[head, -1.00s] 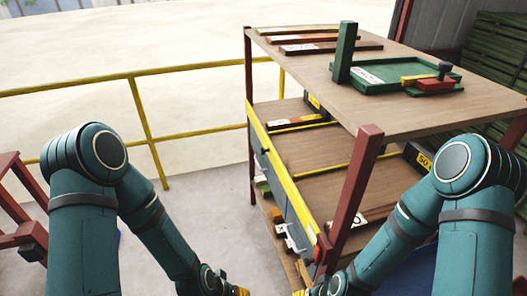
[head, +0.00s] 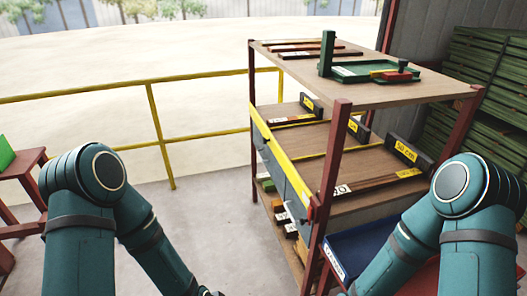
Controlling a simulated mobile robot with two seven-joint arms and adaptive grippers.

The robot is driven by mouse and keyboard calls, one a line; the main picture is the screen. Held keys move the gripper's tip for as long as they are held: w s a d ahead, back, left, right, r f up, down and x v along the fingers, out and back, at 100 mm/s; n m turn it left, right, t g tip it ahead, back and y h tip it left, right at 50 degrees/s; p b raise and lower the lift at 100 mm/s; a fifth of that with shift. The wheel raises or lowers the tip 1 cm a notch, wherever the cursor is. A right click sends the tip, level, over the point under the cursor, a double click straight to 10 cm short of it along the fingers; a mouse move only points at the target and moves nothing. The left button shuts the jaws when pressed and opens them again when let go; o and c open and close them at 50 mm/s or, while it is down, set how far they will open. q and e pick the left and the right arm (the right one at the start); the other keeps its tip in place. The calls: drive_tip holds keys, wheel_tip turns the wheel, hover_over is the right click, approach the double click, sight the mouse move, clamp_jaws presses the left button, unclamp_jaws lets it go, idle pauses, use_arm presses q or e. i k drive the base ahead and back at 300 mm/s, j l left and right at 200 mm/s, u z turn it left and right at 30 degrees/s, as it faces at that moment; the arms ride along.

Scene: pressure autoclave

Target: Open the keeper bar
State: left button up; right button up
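The likely keeper bar is the long yellow-edged bar (head: 280,146) across the front of the rack's middle shelf. It runs from the far left post to the near red post, with a grey face below its yellow edge. A small red piece (head: 311,208) sits at its near end by the post. The bar lies along the shelf front. My two arms come in at the bottom left and bottom right.
The rack (head: 335,150) holds a green tray (head: 372,78) with an upright green post on top. Dark blocks with yellow labels (head: 405,150) stand on the middle shelf. A blue bin (head: 370,243) is at lower right. A yellow railing (head: 151,120) runs behind open floor.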

sight(301, 189)
drive_tip(key=k+z, duration=0.25)
drive_tip(key=z, duration=0.2)
drive_tip(key=k+l+z, duration=0.1)
drive_tip(key=z, duration=0.3)
drive_tip(key=j+z, duration=0.2)
drive_tip(key=z, duration=0.2)
drive_tip(key=j+z, duration=0.25)
drive_tip(key=z, duration=0.15)
drive_tip(key=i+j, duration=0.1)
drive_tip(key=j, duration=0.45)
drive_tip(key=i+j, duration=0.1)
drive_tip(key=j, duration=0.4)
drive_tip(key=i+j, duration=0.1)
drive_tip(key=j, duration=0.95)
drive_tip(key=i+j, duration=0.15)
drive_tip(key=j, duration=0.4)
drive_tip(key=i+j, duration=0.1)
drive_tip(key=j, duration=0.4)
drive_tip(key=i+j, duration=0.1)
drive_tip(key=j, duration=0.45)
